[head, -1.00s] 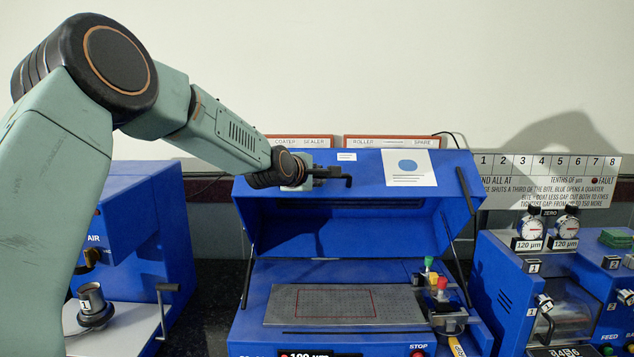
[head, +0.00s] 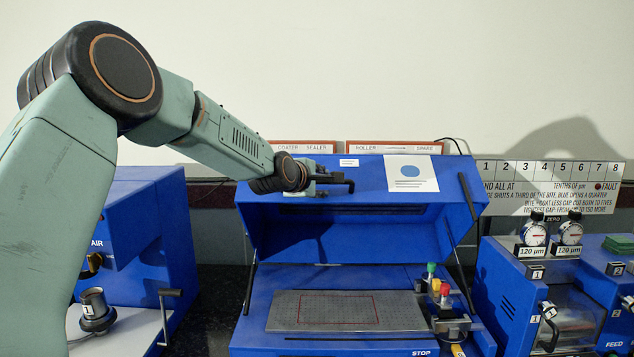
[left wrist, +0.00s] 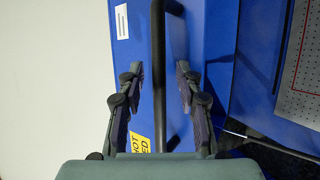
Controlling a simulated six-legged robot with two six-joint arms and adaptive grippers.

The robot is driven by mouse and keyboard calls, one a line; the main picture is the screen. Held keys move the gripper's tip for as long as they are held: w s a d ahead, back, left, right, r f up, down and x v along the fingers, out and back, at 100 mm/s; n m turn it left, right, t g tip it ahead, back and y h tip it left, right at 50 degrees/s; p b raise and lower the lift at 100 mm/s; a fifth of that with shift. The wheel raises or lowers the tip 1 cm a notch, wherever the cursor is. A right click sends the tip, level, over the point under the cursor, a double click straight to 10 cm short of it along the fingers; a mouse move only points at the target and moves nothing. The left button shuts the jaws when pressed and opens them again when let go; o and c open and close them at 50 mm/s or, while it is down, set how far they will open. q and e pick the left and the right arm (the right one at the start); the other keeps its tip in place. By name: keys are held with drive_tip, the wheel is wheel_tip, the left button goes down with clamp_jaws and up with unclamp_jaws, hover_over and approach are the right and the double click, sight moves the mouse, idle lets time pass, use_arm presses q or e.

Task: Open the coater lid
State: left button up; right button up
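The coater (head: 258,312) is the blue machine in the middle of the head view. Its lid (head: 400,225) stands raised, tilted back over the flat grey bed (head: 350,311), with a dark strut at each side. The lid's black bar handle (head: 338,186) is near its top edge, partly hidden by my gripper. My left gripper (head: 322,184) is at this handle. In the left wrist view, the handle (left wrist: 158,75) runs between the two fingers (left wrist: 158,90), which are spread with a gap on each side. My right gripper is not in view.
A blue machine (head: 150,225) with a small metal cup (head: 95,308) stands on the left. Another with two dial gauges (head: 535,234) stands close on the right. Small coloured-capped items (head: 444,291) sit at the bed's right edge.

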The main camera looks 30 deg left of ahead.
use_arm(q)
drive_tip(key=v, duration=1.2)
drive_tip(key=shift+w, duration=0.1)
idle(0.4)
